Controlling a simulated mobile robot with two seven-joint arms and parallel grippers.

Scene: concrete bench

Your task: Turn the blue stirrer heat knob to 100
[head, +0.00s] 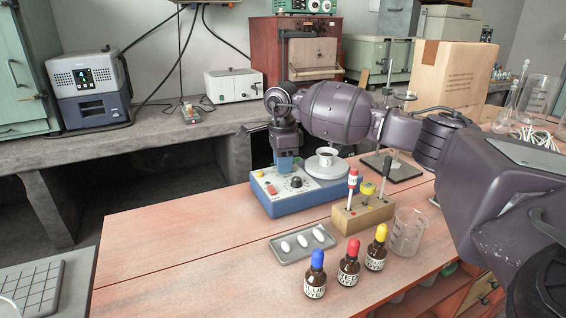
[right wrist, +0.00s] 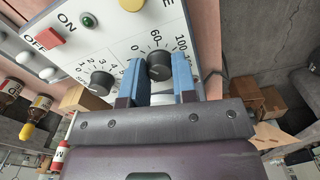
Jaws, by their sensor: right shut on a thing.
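The blue stirrer (head: 283,203) stands on the wooden bench top, with a white round plate and a white cup on it. Its white front panel also shows in the right wrist view (right wrist: 120,45). My right gripper (head: 285,172) reaches down to the panel's far left part. In the right wrist view its blue fingers (right wrist: 158,78) are shut on a dark knob (right wrist: 158,64) with a scale showing 0, 60 and 100. The knob's pointer cannot be read clearly. A second dark knob (right wrist: 101,82) is beside it, free; it also shows in the head view (head: 296,182). My left gripper is not in view.
In front are a grey tray (head: 303,244) of white pieces, dropper bottles with blue (head: 315,275), red (head: 349,263) and yellow caps (head: 376,248), and a glass beaker (head: 407,232). The bench's left part is clear.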

